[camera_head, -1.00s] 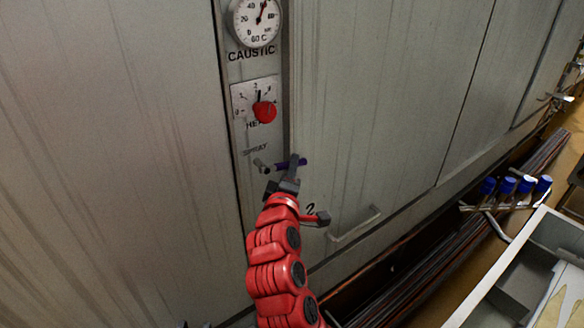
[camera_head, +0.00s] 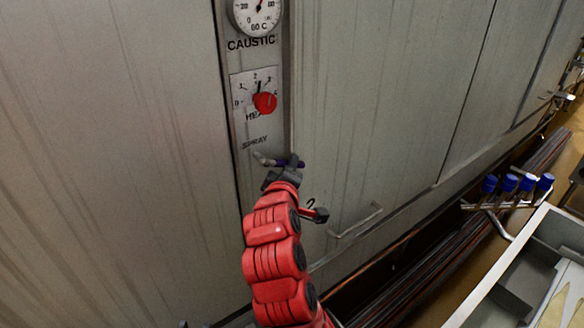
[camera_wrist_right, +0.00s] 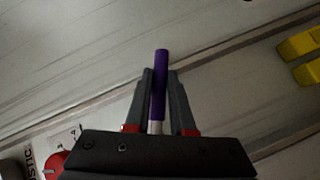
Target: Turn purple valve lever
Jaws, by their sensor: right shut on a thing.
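The purple valve lever (camera_head: 299,164) sticks out to the right from its metal valve (camera_head: 262,159), below the word SPRAY on the narrow panel. In the right wrist view the purple lever (camera_wrist_right: 160,80) lies between the two fingers, its tip reaching past them. My right gripper (camera_head: 287,170) is at the valve and is shut on the lever; the same gripper (camera_wrist_right: 159,95) fills the lower middle of the wrist view. The fingers hide part of the lever in the head view. My left gripper is not in view.
A red knob (camera_head: 265,103) and a round gauge (camera_head: 257,14) sit above the valve. A door handle (camera_head: 356,221) is to the right. Several blue-handled valves (camera_head: 509,183) and a grey tub (camera_head: 556,240) are further right. Yellow parts (camera_wrist_right: 300,45) show in the wrist view.

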